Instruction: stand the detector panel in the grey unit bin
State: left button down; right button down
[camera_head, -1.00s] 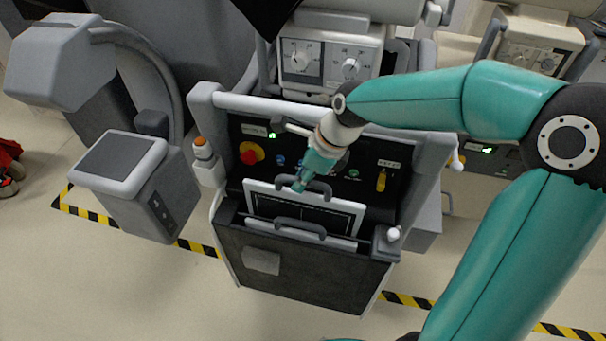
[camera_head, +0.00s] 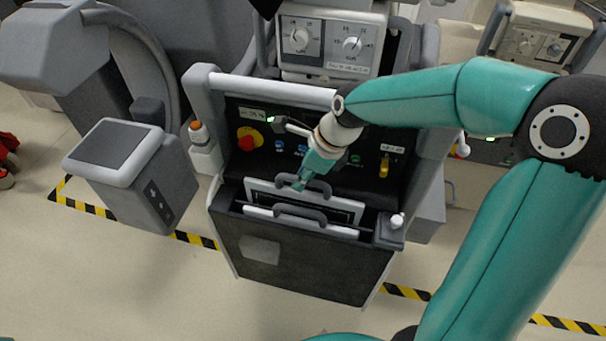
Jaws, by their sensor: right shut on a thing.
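The detector panel (camera_head: 268,196) is a flat dark plate with a white frame and a grey handle on top. My right gripper (camera_head: 300,185) is shut on that handle from above. The panel is upright, with its lower part inside the grey unit bin (camera_head: 320,268) on the front of the cart. Its lower edge is hidden, so I cannot tell whether it touches the bin's floor. A second panel with a white edge and grey handle (camera_head: 300,213) stands in front of it in the same bin. My left gripper is not in view.
The cart's control panel with a red knob (camera_head: 249,139) is close behind the gripper. A white push bar (camera_head: 275,92) crosses above it, near my right arm. A grey unit with a screen (camera_head: 108,147) stands to the left. Floor in front is clear.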

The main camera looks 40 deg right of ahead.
jog(key=shift+r, duration=0.1)
jog(key=c, duration=1)
grip_release()
jog(key=shift+s+f, duration=0.1)
jog(key=shift+f, duration=0.1)
jog(key=v, duration=1.2)
jog(key=shift+r, duration=0.1)
